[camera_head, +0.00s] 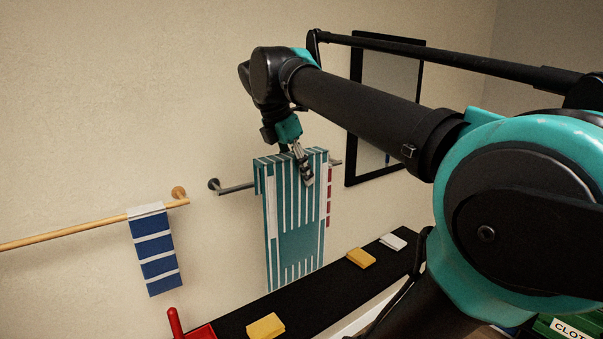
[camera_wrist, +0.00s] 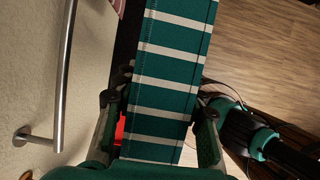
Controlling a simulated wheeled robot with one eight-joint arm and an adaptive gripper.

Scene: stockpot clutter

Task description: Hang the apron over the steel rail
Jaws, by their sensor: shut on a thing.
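The apron (camera_head: 294,240) is teal with white stripes and hangs down in front of the wall. My gripper (camera_head: 303,168) is shut on its upper part, and the cloth also shows between the fingers in the wrist view (camera_wrist: 165,75). The steel rail (camera_head: 236,189) runs behind the apron, which hides its middle in the head view. In the wrist view the rail (camera_wrist: 64,75) lies to the left of the apron, with a gap between them.
A wooden rail (camera_head: 85,231) at left holds a blue-and-white towel (camera_head: 154,250). A red-and-white cloth (camera_head: 328,196) shows behind the apron's right edge. Below is a black shelf (camera_head: 310,300) with folded yellow cloths (camera_head: 361,257) and a white one (camera_head: 392,241). A dark-framed mirror (camera_head: 354,150) hangs at right.

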